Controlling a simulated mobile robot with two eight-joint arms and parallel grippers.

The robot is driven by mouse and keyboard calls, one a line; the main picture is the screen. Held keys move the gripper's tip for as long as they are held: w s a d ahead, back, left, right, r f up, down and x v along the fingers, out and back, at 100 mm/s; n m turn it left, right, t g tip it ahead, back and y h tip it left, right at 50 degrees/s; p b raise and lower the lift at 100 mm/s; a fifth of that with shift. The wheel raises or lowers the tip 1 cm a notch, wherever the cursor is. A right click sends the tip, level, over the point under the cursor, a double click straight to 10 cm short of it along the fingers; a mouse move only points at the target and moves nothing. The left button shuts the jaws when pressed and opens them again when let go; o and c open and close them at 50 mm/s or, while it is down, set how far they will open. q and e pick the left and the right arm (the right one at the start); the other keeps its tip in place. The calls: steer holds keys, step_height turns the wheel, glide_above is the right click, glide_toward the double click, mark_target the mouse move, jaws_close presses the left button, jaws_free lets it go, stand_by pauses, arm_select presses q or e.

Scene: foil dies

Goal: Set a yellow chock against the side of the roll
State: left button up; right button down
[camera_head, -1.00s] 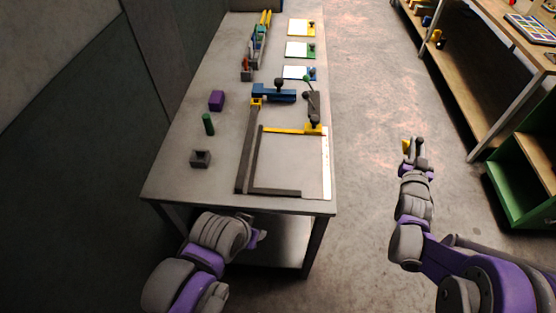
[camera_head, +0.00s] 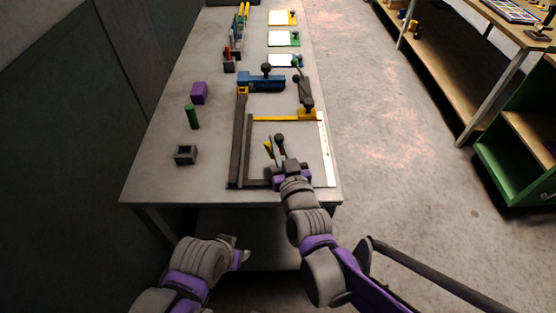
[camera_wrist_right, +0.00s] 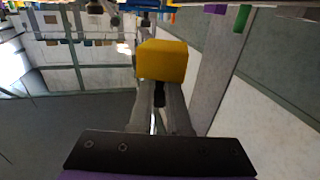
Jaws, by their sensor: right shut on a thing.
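My right gripper (camera_head: 274,149) is over the near part of the frame on the bench and is shut on a yellow chock (camera_wrist_right: 162,61). In the right wrist view the chock is a yellow block at the fingertips. I cannot make out a roll for certain in these views.
The grey bench (camera_head: 150,177) carries a dark and yellow frame (camera_head: 237,145), a blue clamp-like piece (camera_head: 262,82), a purple block (camera_head: 199,92), a green cylinder (camera_head: 192,117) and a grey hollow block (camera_head: 185,154). A wooden shelf unit (camera_head: 445,60) stands at right across open floor.

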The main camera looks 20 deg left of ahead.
step_height(320, 180, down, 8)
steer(key=shift+w+r+b, duration=0.1)
steer(key=shift+r+b, duration=0.1)
steer(key=shift+b, duration=0.8)
